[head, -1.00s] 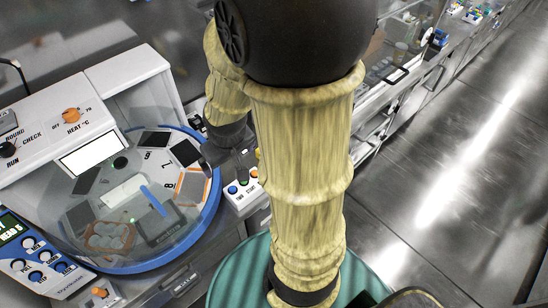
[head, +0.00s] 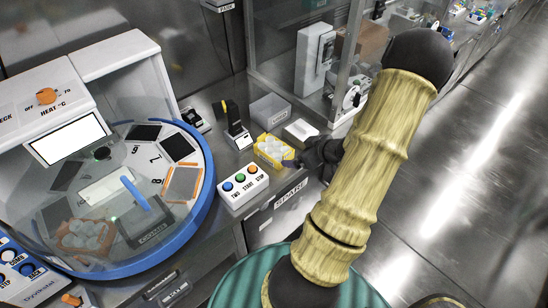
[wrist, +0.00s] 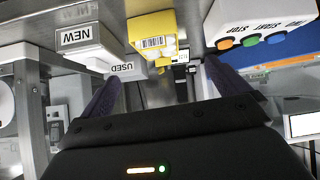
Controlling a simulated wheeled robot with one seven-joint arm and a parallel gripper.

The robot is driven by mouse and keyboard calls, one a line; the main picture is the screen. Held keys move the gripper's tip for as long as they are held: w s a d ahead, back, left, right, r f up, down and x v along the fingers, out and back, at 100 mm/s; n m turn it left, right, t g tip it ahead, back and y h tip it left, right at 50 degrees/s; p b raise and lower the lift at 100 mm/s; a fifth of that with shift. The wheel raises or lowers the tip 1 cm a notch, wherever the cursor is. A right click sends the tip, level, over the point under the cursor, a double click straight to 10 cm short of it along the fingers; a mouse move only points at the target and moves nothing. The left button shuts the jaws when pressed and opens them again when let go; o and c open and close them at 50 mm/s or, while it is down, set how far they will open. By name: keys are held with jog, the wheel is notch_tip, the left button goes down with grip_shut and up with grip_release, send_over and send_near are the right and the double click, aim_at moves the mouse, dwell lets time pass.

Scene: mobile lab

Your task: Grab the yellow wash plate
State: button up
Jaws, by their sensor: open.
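The yellow wash plate (head: 262,156) sits on the metal bench, just behind the button box, with pale round contents. In the wrist view the yellow plate (wrist: 150,24) is at the top centre, with a barcode label on its side. My gripper (wrist: 163,88) is open and empty, with its dark fingers spread either side of the picture's middle, below the plate. In the head view my gripper (head: 299,161) is close to the plate's right side, partly hidden by my arm. I cannot tell whether it touches the plate.
A white button box (head: 242,187) stands in front of the plate. A grey bin (head: 270,110) and a white box (head: 300,131) stand behind and right. A small black-and-white device (head: 237,136) is behind left. A round blue-rimmed machine (head: 205,190) fills the left.

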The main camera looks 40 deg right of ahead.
aim_at(288, 156)
jog(key=s+d+f+t+y+b, duration=0.1)
jog(key=s+d+f+t+b, duration=0.1)
jog(key=s, duration=0.3)
jog(key=shift+s+d+f+t, duration=0.15)
jog(key=shift+d+f+t, duration=0.2)
jog(key=shift+f+t, duration=0.45)
jog(key=shift+a, duration=0.1)
jog(key=x, duration=1.1)
jog(key=shift+f, duration=0.15)
jog(key=shift+w+a+f, duration=0.1)
jog(key=shift+w+f, duration=0.05)
jog(key=shift+w, duration=0.2)
jog(key=shift+p+x, duration=0.8)
jog(key=shift+x, duration=1.85)
jog(key=shift+s+a+f, duration=0.1)
jog(key=shift+a+f, duration=0.05)
jog(key=shift+a, duration=0.05)
